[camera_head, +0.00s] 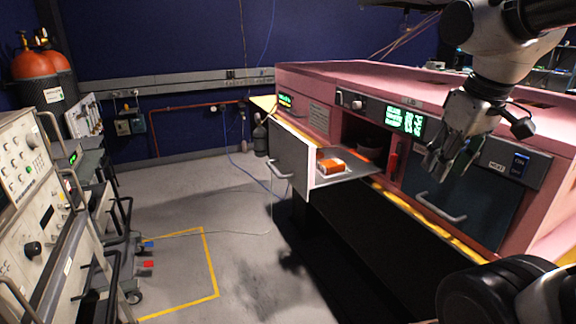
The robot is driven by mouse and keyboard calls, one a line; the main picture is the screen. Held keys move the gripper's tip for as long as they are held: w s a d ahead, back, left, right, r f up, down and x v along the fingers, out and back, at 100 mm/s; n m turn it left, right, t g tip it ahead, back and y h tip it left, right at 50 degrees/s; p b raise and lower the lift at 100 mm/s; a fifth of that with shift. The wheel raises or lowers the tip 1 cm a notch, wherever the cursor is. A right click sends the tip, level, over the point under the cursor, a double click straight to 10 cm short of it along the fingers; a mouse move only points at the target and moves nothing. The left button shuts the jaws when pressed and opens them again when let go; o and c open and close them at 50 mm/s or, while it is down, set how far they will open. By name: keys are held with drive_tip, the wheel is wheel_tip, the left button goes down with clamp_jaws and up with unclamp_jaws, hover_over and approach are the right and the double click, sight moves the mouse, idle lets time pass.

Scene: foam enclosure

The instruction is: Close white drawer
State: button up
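The white drawer (292,160) is pulled out from the pink cabinet (310,85) in the middle of the view. Its pale front panel faces left and carries a bar handle (279,171). An orange and white item (331,167) lies inside the drawer. My gripper (446,168) is at the upper right, in front of the cabinet's right part and apart from the drawer. Its fingers point down and look spread, with nothing seen between them.
A dark closed panel with a handle (438,208) is right of the drawer. Instrument racks (30,170) line the left side, with orange gas cylinders (35,66) behind. The grey floor (245,235) left of the drawer is mostly clear, with thin cables and yellow tape lines.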

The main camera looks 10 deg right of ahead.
drive_tip(key=w+a+n, duration=0.1)
drive_tip(key=w+a, duration=0.1)
drive_tip(key=w+a+r+n, duration=0.1)
drive_tip(key=w+n, duration=0.1)
drive_tip(key=w+a+r+n+g, duration=0.1)
drive_tip(key=w+a+n, duration=0.1)
drive_tip(key=w, duration=0.1)
drive_tip(key=shift+a+r, duration=0.1)
drive_tip(key=shift+a, duration=0.2)
clamp_jaws()
drive_tip(key=w+a+f+n+h, duration=0.1)
drive_tip(key=w+a+n, duration=0.35)
drive_tip(key=a, duration=0.45)
drive_tip(key=w+a+f+n+g+h, duration=0.1)
drive_tip(key=w+a+n+h, duration=0.3)
drive_tip(key=a, duration=0.6)
drive_tip(key=w+a+f+n+y, duration=0.1)
drive_tip(key=w+a+n, duration=0.1)
drive_tip(key=a+n, duration=0.5)
drive_tip(key=w+d+f+m, duration=0.1)
drive_tip(key=d+f, duration=0.3)
drive_tip(key=f, duration=0.5)
drive_tip(key=shift+w+d+f+m, duration=0.3)
drive_tip(key=shift+w+m, duration=0.05)
drive_tip(key=shift+w, duration=0.35)
drive_tip(key=shift+d, duration=0.1)
